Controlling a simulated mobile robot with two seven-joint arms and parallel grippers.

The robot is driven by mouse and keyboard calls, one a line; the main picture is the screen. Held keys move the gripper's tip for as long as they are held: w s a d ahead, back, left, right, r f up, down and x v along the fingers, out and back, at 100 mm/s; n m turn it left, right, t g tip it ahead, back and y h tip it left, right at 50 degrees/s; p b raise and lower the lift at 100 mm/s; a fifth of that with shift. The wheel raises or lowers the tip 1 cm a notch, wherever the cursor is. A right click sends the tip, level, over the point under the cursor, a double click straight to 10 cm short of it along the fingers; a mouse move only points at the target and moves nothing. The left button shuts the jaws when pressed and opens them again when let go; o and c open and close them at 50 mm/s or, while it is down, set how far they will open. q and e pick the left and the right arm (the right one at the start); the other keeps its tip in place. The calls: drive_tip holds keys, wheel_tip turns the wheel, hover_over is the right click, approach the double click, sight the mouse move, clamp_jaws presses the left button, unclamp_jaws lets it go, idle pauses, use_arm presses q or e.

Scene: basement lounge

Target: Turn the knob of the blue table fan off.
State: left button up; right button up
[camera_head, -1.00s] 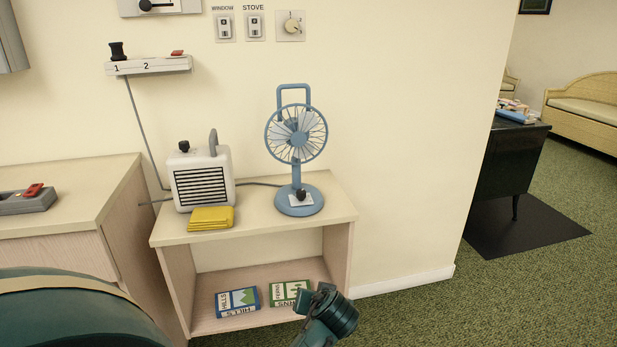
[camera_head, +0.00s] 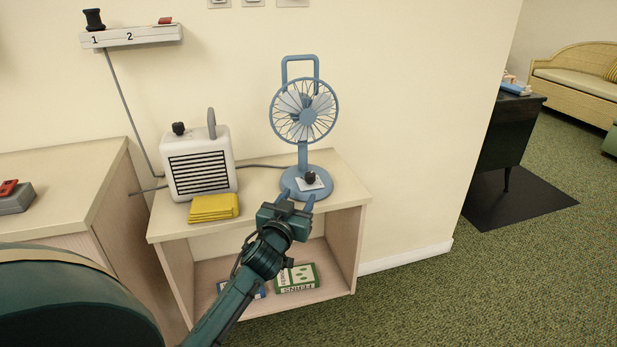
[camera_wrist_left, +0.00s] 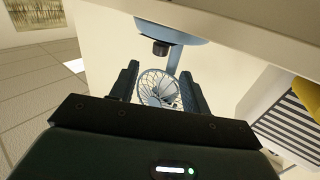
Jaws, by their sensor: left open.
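The blue table fan (camera_head: 305,112) stands upright on the right part of a small shelf unit's top. Its black knob (camera_head: 310,177) sits on a white plate on the round base. My left gripper (camera_head: 295,198) is open and empty, just in front of the fan's base and short of the knob, with its fingers pointing at it. In the left wrist view the fan (camera_wrist_left: 160,88) appears upside down between the two fingers, and the dark knob (camera_wrist_left: 160,48) shows near the top. My right gripper is not in view.
The shelf unit (camera_head: 262,186) also carries a white heater (camera_head: 198,165) and a folded yellow cloth (camera_head: 213,208) left of the fan. Books (camera_head: 297,278) lie on its lower shelf. A cabinet (camera_head: 70,190) stands at left.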

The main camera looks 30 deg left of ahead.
sight(309, 180)
use_arm(q)
drive_tip(key=b+x, duration=0.1)
drive_tip(key=x, duration=0.9)
drive_tip(key=shift+w+a+b, duration=0.15)
drive_tip(key=shift+w+b, duration=0.15)
drive_tip(key=shift+b, duration=0.1)
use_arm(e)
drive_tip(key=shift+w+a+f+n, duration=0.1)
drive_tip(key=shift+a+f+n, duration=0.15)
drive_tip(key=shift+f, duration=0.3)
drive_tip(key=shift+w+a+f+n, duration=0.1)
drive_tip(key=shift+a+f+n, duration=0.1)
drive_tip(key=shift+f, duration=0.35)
use_arm(q)
drive_tip(key=shift+c, duration=0.5)
